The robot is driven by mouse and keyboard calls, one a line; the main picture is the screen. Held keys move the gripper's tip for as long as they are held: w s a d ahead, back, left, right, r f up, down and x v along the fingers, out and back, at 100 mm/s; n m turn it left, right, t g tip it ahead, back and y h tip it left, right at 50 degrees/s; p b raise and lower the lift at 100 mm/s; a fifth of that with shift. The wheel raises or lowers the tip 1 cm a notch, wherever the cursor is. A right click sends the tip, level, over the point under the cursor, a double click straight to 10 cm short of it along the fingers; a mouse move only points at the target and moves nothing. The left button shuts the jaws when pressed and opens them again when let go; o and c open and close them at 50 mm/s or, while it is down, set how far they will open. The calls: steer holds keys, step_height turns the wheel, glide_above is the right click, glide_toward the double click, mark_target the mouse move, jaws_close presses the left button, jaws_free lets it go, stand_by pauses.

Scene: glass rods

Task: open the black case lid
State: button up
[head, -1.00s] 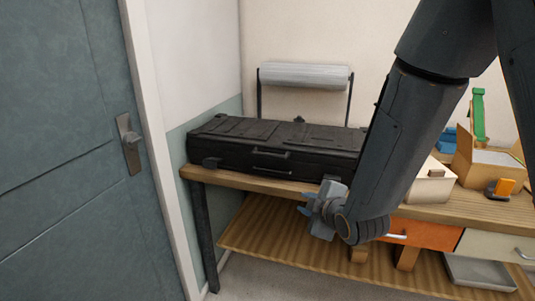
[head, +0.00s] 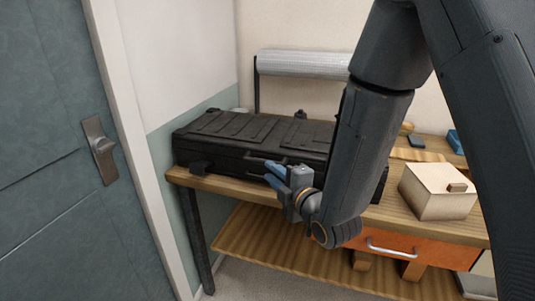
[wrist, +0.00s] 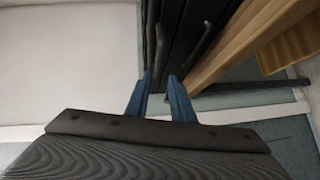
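The black case (head: 230,138) lies on the wooden workbench against the back wall, and its lid is shut. Its right part is hidden behind my arm in the head view. My gripper (head: 270,172) is in front of the case's front face, near the handle, with its blue fingers pointing left. In the wrist view, my gripper's two fingers (wrist: 160,90) are apart with nothing between them. The case's dark front (wrist: 178,40) shows beyond the fingertips. I cannot tell whether the fingers touch the case.
A wooden box with a lid (head: 437,190) stands on the workbench (head: 398,213) to the right. An orange drawer (head: 410,249) is below it. A roll of clear wrap (head: 303,64) stands behind the case. A grey door (head: 50,150) is at the left.

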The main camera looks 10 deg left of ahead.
mark_target(263, 162)
steer(key=x, duration=0.2)
steer(key=p+x, duration=0.1)
steer(key=x, duration=0.4)
steer(key=shift+w+d+r+p, duration=0.1)
steer(key=shift+w+d+p, duration=0.1)
steer(key=shift+w+p, duration=0.2)
steer(key=shift+w+a, duration=0.35)
steer(key=shift+a, duration=0.1)
jaws_close()
